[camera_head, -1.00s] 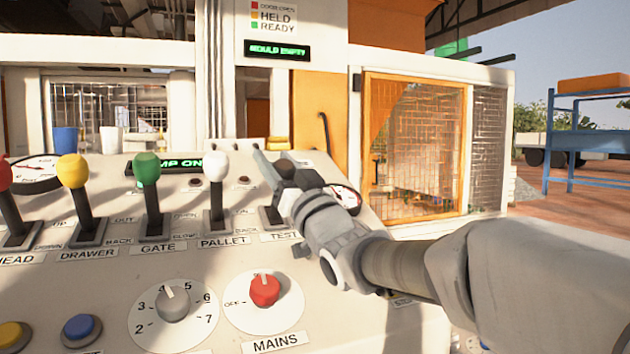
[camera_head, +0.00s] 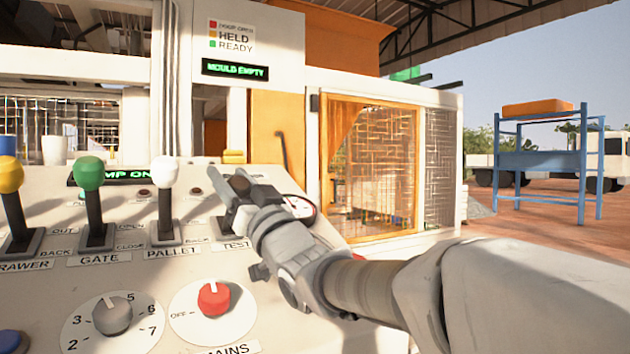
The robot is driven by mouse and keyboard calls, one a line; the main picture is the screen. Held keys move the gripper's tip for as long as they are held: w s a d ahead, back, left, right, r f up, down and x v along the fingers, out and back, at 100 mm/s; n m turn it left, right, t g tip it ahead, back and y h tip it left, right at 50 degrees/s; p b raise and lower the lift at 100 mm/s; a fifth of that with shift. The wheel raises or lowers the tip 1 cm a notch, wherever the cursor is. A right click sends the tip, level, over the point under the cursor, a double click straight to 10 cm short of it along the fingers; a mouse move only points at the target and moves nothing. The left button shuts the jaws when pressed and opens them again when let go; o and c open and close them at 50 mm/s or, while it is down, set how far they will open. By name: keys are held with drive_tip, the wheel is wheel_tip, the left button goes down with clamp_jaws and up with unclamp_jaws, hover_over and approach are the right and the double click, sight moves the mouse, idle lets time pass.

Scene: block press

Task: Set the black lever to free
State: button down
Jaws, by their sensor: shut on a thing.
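The sloping control panel (camera_head: 50,284) carries a row of levers, with the TEST label (camera_head: 237,245) under the rightmost one shown. My gripper (camera_head: 229,187) is over that TEST lever and shut on it. A dark knob (camera_head: 240,184) shows between the fingers, and it appears to be the black lever's. My gripper and wrist hide most of the lever's shaft and base, so I cannot tell its exact position. No label reading "free" can be made out there.
To the left stand the white PALLET lever (camera_head: 165,185), the green GATE lever (camera_head: 92,190) and the yellow DRAWER lever (camera_head: 14,200). Below are a grey dial (camera_head: 112,315) and the red MAINS knob (camera_head: 214,299). A gauge (camera_head: 300,207) lies right of the gripper. An orange mesh gate (camera_head: 372,165) stands behind.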

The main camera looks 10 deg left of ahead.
drive_tip(key=c, duration=0.7)
unclamp_jaws()
drive_tip(key=shift+s+d+r, duration=0.1)
drive_tip(key=shift+s+r, duration=0.1)
drive_tip(key=shift+r, duration=0.15)
drive_tip(key=shift+o, duration=1.2)
drive_tip(key=shift+s+d+r, duration=0.1)
drive_tip(key=shift+s, duration=0.05)
drive_tip(key=shift+o, duration=0.7)
drive_tip(key=shift+f, duration=0.2)
drive_tip(key=v, duration=1.7)
drive_tip(key=shift+d+f, duration=0.1)
drive_tip(key=shift+d, duration=0.15)
